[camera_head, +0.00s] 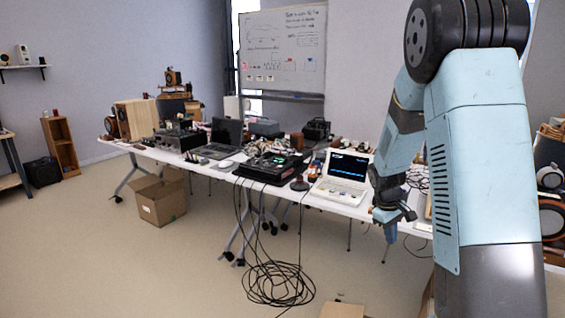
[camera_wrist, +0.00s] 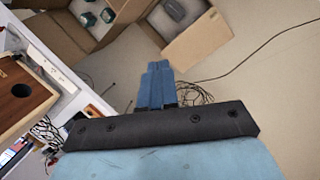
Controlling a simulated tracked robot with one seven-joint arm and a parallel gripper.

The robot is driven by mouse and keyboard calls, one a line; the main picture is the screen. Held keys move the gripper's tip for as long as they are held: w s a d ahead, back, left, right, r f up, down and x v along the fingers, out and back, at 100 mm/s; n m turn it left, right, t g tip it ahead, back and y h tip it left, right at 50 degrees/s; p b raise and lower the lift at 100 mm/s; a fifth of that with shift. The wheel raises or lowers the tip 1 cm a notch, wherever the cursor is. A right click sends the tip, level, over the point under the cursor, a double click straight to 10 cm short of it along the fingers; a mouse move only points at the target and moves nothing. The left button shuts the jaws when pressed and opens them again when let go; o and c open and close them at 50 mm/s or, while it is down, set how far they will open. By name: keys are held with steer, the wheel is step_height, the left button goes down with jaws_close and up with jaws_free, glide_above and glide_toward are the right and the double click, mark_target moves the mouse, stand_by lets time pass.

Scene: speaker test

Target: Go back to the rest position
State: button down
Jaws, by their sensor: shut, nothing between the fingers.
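My gripper (camera_head: 390,228) hangs at the end of my light blue arm, in front of the table's near edge at the right of the head view. In the wrist view the blue fingers of my gripper (camera_wrist: 155,70) are together, with nothing between them. They point over the beige floor toward an open cardboard box (camera_wrist: 85,35), which lies beyond the fingertips. My gripper appears apart from the table and from the box. My arm hides part of the table's right end in the head view.
A long white table (camera_head: 345,208) carries a white laptop (camera_head: 347,170), a dark laptop (camera_head: 225,135) and a black device (camera_head: 272,167). Black cables (camera_head: 275,283) hang down and coil on the floor. A cardboard box (camera_head: 160,205) stands at the left. The floor at left front is clear.

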steer(key=s+a+r+m+t+y, duration=0.1)
steer(key=s+a+r+m, duration=0.15)
steer(key=s+r, duration=0.5)
steer(key=s+a+r+m+t+y, duration=0.1)
steer(key=s+a+r+t, duration=0.3)
steer(key=r, duration=0.6)
steer(key=s+a+r+m, duration=0.1)
steer(key=s+r, duration=0.2)
steer(key=s, duration=0.5)
steer(key=s+a+r+m, duration=0.1)
steer(key=s+a+r, duration=0.1)
steer(key=s, duration=0.7)
steer(key=shift+r+t+y, duration=0.3)
steer(key=shift+r, duration=0.55)
steer(key=shift+w+a+m, duration=0.1)
steer(key=shift+m, duration=0.15)
